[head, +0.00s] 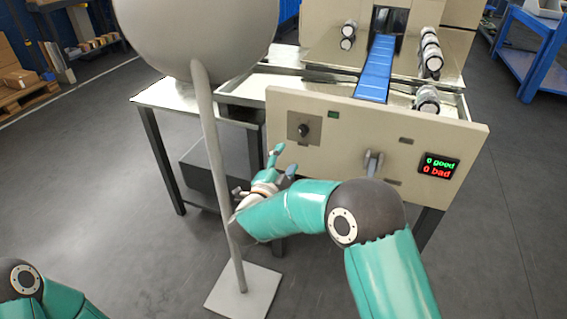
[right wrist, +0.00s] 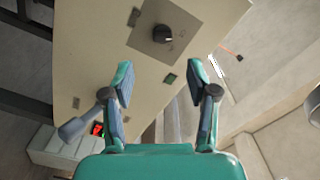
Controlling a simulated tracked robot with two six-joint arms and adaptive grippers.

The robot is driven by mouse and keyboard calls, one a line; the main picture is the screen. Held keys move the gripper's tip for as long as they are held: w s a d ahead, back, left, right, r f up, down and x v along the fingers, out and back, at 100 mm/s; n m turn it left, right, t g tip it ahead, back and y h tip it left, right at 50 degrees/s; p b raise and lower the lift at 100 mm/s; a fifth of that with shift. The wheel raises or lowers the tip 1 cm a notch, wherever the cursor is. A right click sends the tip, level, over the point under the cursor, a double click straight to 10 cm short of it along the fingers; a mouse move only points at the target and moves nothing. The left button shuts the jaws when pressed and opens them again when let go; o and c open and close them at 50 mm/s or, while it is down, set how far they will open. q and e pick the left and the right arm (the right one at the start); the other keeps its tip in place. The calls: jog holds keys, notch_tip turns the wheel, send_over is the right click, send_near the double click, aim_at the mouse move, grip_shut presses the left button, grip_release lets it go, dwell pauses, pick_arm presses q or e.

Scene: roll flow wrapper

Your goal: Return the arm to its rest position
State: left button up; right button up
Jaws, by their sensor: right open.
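My right arm (head: 300,207) reaches in from the lower right in the head view. Its gripper (head: 282,160) is in front of the machine's beige front panel (head: 345,130), below and left of the black knob (head: 304,130). In the right wrist view the gripper (right wrist: 160,72) has its two fingers spread with nothing between them. The knob (right wrist: 164,34) shows beyond the fingertips, apart from them. Part of my left arm (head: 40,295) shows at the lower left of the head view; its gripper is outside the picture.
A grey pole (head: 213,150) with a large round top stands left of my right gripper, close to it in the picture. A grey lever (head: 373,164) sticks out of the panel. The display (head: 438,166) reads 0 good, 0 bad. Open floor (head: 500,260) lies at right.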

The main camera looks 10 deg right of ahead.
jog(key=shift+s+a, duration=0.25)
jog(key=shift+s, duration=0.2)
